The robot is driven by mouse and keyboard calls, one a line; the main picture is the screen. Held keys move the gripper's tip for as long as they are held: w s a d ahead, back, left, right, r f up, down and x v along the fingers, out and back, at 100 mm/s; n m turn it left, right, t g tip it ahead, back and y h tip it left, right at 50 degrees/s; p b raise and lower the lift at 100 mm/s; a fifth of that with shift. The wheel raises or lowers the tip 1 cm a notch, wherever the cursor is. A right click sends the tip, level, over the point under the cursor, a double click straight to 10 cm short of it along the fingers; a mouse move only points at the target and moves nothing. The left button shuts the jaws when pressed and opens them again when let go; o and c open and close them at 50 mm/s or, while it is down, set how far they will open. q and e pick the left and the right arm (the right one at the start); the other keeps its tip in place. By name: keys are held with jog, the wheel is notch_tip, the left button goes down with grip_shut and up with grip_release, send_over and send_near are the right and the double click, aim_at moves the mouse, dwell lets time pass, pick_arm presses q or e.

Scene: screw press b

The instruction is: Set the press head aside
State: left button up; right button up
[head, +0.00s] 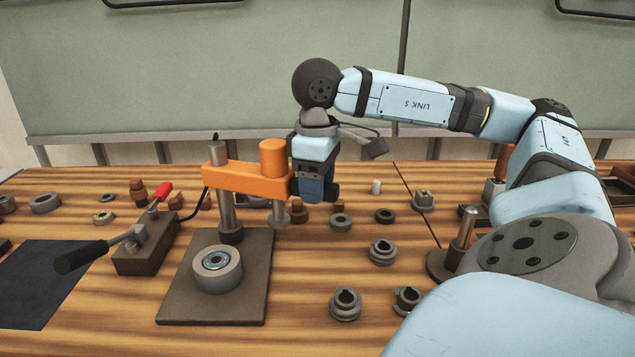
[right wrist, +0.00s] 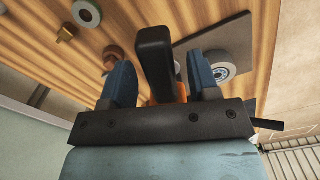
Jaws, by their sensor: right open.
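The orange press head (head: 245,181) sits on the steel column (head: 228,212) of the press, above the dark base plate (head: 210,308). It has an upright orange cylinder on top, and a grey ram (head: 280,216) hangs under it. My right gripper (head: 315,189) points down at the right end of the press head. In the right wrist view its blue fingers (right wrist: 161,76) are spread, with a dark bar (right wrist: 154,55) and a bit of orange between them. Contact cannot be told. My left gripper is out of view.
A grey ring part (head: 218,270) lies on the base plate. Several collars, such as one (head: 383,252), are scattered to the right. A short post (head: 463,235) stands near my right arm.

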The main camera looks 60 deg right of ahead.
notch_tip(320, 180, up, 7)
jog(key=shift+a+r+p, duration=0.1)
jog(key=shift+p, duration=0.95)
pick_arm(q)
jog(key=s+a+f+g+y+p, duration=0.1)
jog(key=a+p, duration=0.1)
jog(key=p, duration=0.1)
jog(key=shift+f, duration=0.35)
pick_arm(e)
notch_tip(320, 180, up, 6)
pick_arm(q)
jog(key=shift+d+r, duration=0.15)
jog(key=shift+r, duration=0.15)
pick_arm(e)
jog(key=shift+r, duration=0.1)
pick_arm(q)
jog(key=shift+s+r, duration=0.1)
